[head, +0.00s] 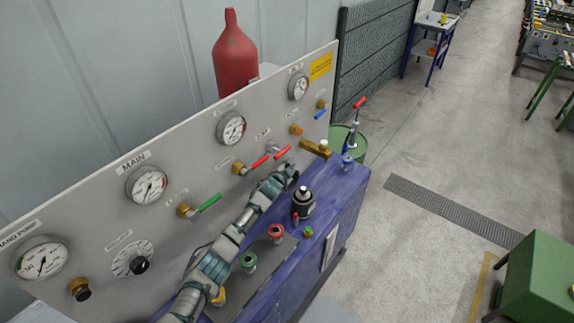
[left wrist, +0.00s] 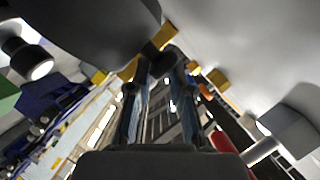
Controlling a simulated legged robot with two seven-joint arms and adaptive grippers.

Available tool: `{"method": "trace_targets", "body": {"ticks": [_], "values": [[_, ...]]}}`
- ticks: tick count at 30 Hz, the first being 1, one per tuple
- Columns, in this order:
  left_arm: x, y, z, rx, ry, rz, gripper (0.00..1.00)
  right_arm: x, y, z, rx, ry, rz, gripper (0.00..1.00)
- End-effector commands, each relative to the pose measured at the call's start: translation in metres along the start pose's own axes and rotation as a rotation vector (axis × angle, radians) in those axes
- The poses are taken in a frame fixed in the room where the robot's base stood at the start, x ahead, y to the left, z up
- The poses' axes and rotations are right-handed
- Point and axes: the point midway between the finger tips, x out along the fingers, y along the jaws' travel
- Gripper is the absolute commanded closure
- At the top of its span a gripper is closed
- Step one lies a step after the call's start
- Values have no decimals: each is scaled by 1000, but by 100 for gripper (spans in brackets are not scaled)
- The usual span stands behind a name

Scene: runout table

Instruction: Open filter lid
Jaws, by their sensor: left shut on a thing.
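My left arm comes in from the lower left of the head view and reaches along the panel. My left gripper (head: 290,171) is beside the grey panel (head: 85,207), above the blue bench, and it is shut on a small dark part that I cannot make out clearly. In the left wrist view the gripper's fingertips (left wrist: 165,70) come together below a yellow piece and a large dark rounded body (left wrist: 90,30). A black cylindrical unit (head: 303,206) with a pale top stands upright just right of the gripper. I cannot tell which part is the filter lid. My right gripper is out of view.
The panel carries gauges, a green lever (head: 209,202) and red levers (head: 282,153) close to the gripper. Red and green caps stand on the blue bench (head: 335,215). A red bottle (head: 235,58) is behind the panel. Open floor (head: 400,255) lies right.

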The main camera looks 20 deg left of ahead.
Motion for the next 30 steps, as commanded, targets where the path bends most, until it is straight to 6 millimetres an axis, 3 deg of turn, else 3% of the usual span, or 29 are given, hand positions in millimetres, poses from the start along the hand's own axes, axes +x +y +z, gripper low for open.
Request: {"method": "trace_targets", "body": {"ticks": [1,7,8,12,19,26,30], "values": [[0,12,10,-3,-17,19,100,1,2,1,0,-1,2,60],[0,11,12,-3,-18,18,100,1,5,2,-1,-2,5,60],[0,11,13,-3,-18,18,78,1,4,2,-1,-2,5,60],[0,11,12,-2,-18,18,46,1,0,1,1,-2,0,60],[0,10,12,0,-19,16,46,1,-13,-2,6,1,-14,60],[-5,9,14,0,-18,15,46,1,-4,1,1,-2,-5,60],[-19,8,13,0,-15,14,46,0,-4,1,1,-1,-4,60]]}}
